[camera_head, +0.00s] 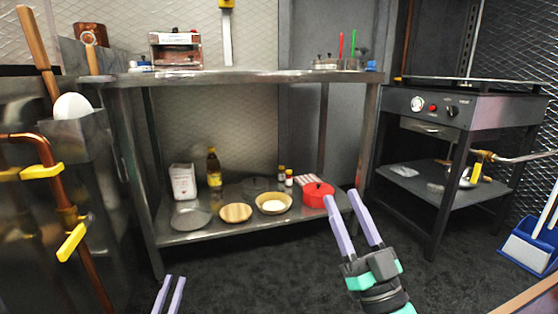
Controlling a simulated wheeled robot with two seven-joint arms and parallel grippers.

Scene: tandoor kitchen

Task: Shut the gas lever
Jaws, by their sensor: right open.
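On the left, a copper gas pipe (60,185) carries two yellow levers. The upper lever (41,171) lies nearly level, pointing left across the pipe's bend. The lower lever (71,242) slants down to the left from a brass valve body. A further small yellow lever (476,172) sits on a pipe by the stove at the right. My left gripper (174,277) shows only its finger ends at the bottom edge, apart and empty, right of the copper pipe. Neither gripper touches a lever.
A black stove (460,110) stands right. A blue dustpan (527,245) is at the far right. Dark floor in front is clear.

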